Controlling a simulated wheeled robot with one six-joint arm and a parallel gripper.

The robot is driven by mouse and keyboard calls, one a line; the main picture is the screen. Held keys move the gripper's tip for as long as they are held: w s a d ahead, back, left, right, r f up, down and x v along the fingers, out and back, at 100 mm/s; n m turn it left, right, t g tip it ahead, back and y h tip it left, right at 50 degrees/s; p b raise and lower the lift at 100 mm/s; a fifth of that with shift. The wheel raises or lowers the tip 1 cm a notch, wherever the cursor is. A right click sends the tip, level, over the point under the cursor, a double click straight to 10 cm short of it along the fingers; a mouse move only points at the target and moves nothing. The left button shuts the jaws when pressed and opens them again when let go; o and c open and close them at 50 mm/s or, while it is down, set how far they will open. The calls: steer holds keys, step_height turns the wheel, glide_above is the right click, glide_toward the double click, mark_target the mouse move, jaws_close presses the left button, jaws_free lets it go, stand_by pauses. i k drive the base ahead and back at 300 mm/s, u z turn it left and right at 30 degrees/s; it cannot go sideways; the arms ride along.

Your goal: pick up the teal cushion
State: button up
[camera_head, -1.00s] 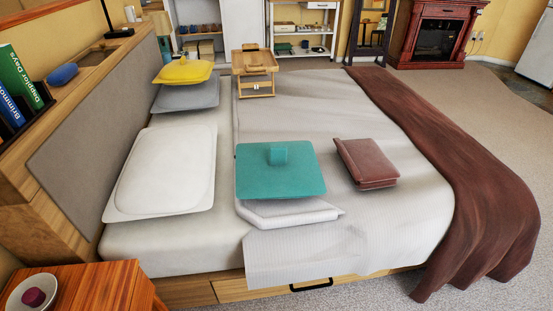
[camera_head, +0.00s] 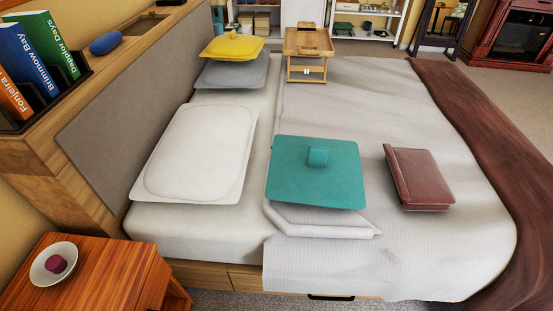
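The teal cushion (camera_head: 300,179) lies near the close edge of the bed, right of the white pillow. It is a flat square with a small raised teal block on its top. It rests on or over a folded pale blanket (camera_head: 318,223), which sticks out beneath its near side. All of its top is in view and nothing covers it. My gripper is not in view.
A brown folded item (camera_head: 420,178) lies right of the cushion. A white pillow (camera_head: 203,150), a grey pillow (camera_head: 232,74), a yellow cushion (camera_head: 231,47) and a wooden tray table (camera_head: 306,48) are also on the bed (camera_head: 195,235). A nightstand (camera_head: 100,275) stands front left.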

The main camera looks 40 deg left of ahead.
mark_target(327, 173)
steer(key=u, duration=0.95)
steer(key=i, duration=0.8)
steer(key=u, duration=0.75)
